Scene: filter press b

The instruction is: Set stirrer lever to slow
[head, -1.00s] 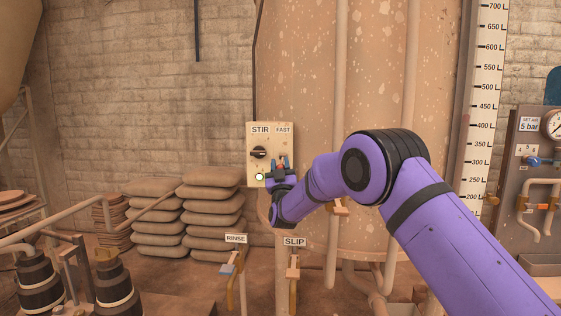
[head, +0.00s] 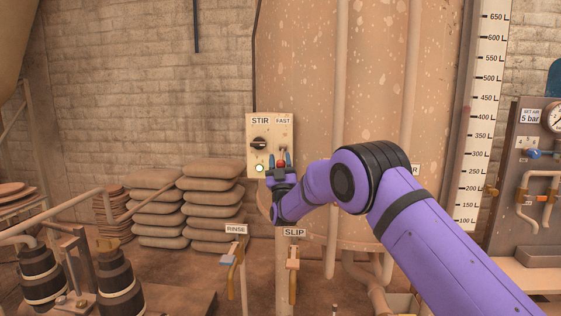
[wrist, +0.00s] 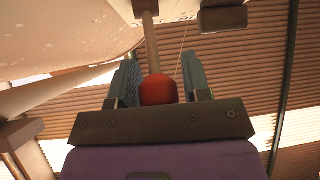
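The stirrer panel (head: 252,155) is a cream plate marked STIR and FAST, with a black rotary knob and a lit green lamp. The stirrer lever has a red ball end (head: 280,164) and sits under the FAST label. In the wrist view the red ball (wrist: 158,90) shows on a pale rod. My gripper (head: 280,158) has its two blue-grey fingers on either side of the ball. In the wrist view my gripper (wrist: 160,80) shows a gap at the right finger; the left finger is very near the ball. Any lower panel marking is hidden by my gripper.
The RINSE valve (head: 233,258) and the SLIP valve (head: 293,260) stand below the panel. Stacked sacks (head: 212,207) lie to the left. A large spotted tank (head: 310,70) is behind, with vertical pipes close to my arm.

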